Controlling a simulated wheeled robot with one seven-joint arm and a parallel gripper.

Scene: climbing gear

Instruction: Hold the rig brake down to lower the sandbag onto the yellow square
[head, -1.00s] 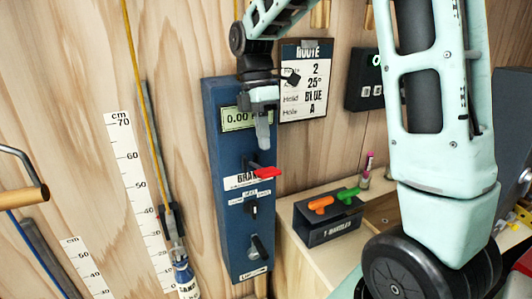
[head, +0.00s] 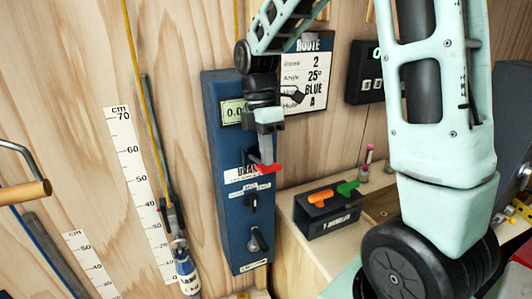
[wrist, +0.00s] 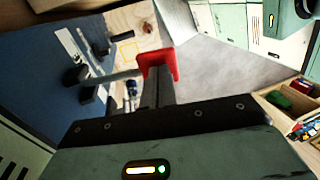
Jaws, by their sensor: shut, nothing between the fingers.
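The rig panel (head: 229,205) is a tall blue box on the wooden wall. Its brake lever has a red handle (head: 268,168) that sticks out to the right of the brake label; the handle also shows in the wrist view (wrist: 158,65). My gripper (head: 267,158) is shut and empty, pointing down with its tips right at the red handle. Whether they touch it I cannot tell. The blue and white sandbag (head: 187,271) hangs low on a yellow rope beside the centimetre scale. A yellow square outline (wrist: 127,49) shows on wood in the wrist view.
Two more panel controls sit below the brake, one a black lever (head: 257,241). A box of T-handles (head: 328,213) stands on the bench to the right. A wooden-handled crank (head: 22,193) is at the far left. My gripper partly covers the panel's display (head: 234,112).

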